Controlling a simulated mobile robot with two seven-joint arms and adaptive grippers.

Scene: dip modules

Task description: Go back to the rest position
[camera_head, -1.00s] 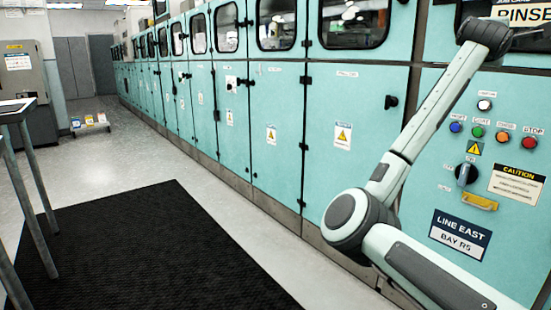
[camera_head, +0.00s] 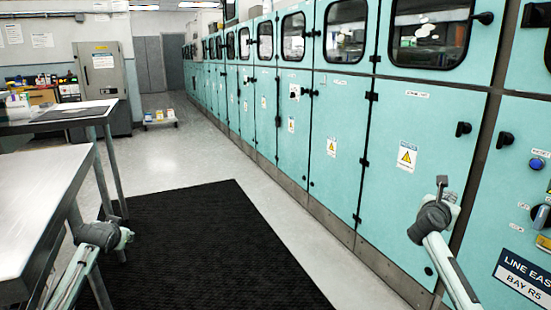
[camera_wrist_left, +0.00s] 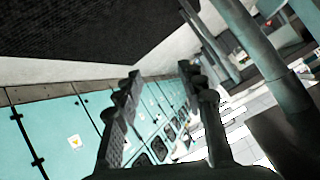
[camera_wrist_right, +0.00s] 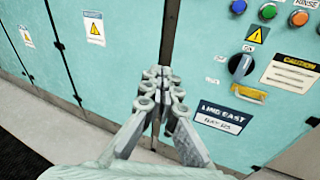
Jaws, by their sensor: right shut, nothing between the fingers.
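My right gripper (camera_head: 441,187) is raised in front of the teal cabinets at the right of the head view. In the right wrist view its two fingers (camera_wrist_right: 160,77) are together with nothing between them. My left gripper (camera_head: 124,238) is low at the left of the head view, close to the steel table and above the floor. In the left wrist view its fingers (camera_wrist_left: 160,77) are spread apart with nothing between them.
Teal cabinets (camera_head: 335,140) line the right side, with a control panel carrying a blue button (camera_head: 536,164). A steel table (camera_head: 40,190) stands at the left, near my left arm. A black mat (camera_head: 200,250) lies on open floor between them.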

